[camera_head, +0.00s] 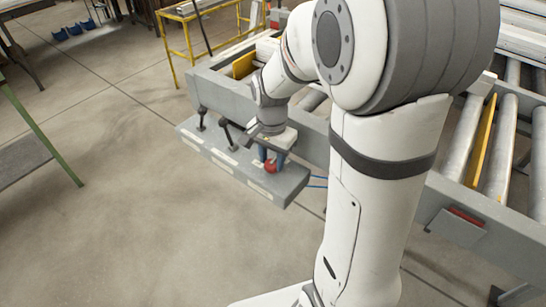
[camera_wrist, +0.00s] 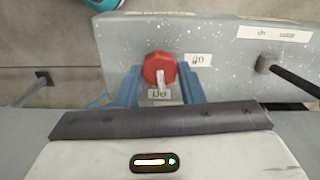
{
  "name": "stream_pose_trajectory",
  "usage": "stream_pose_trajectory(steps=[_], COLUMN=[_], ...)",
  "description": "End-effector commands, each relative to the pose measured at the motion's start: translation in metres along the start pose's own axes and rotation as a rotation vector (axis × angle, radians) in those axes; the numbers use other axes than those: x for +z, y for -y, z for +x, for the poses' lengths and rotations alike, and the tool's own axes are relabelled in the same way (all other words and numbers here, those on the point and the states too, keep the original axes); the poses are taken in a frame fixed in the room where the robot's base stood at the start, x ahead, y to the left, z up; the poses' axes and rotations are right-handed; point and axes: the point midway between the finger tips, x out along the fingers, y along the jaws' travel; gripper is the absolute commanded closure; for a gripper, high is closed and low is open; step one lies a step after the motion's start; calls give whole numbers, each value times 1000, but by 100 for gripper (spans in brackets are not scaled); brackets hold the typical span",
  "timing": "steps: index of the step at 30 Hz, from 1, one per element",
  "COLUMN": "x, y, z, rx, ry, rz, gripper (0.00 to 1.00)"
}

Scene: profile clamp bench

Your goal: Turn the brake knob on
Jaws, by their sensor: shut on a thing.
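The red brake knob (camera_head: 270,167) is on the grey control panel (camera_head: 292,186), near the panel's right end. In the wrist view the knob (camera_wrist: 159,64) sits at the centre, with a pale pointer mark directed down the picture at a small label (camera_wrist: 158,94). A second small label (camera_wrist: 198,59) lies to its right; the lettering is hard to read. My gripper (camera_head: 271,158) is over the knob, its blue fingers on either side, shut on it. In the wrist view my gripper (camera_wrist: 160,82) partly hides the panel around the knob.
Dark levers, one of them (camera_wrist: 290,75) right of the knob in the wrist view, stick out from the panel. A roller conveyor (camera_head: 490,140) stands behind and to the right. A yellow frame (camera_head: 185,40) stands at the back. The floor at left is open.

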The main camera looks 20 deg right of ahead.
Motion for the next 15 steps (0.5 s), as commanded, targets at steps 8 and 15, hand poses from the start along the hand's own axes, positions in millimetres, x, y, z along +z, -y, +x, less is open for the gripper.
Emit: stream_pose_trajectory(steps=[8,15], x=[-1,-1], y=[2,2], z=[-2,-2], rx=[-7,-7], ry=[-5,-4], rz=[97,119], gripper=[88,88])
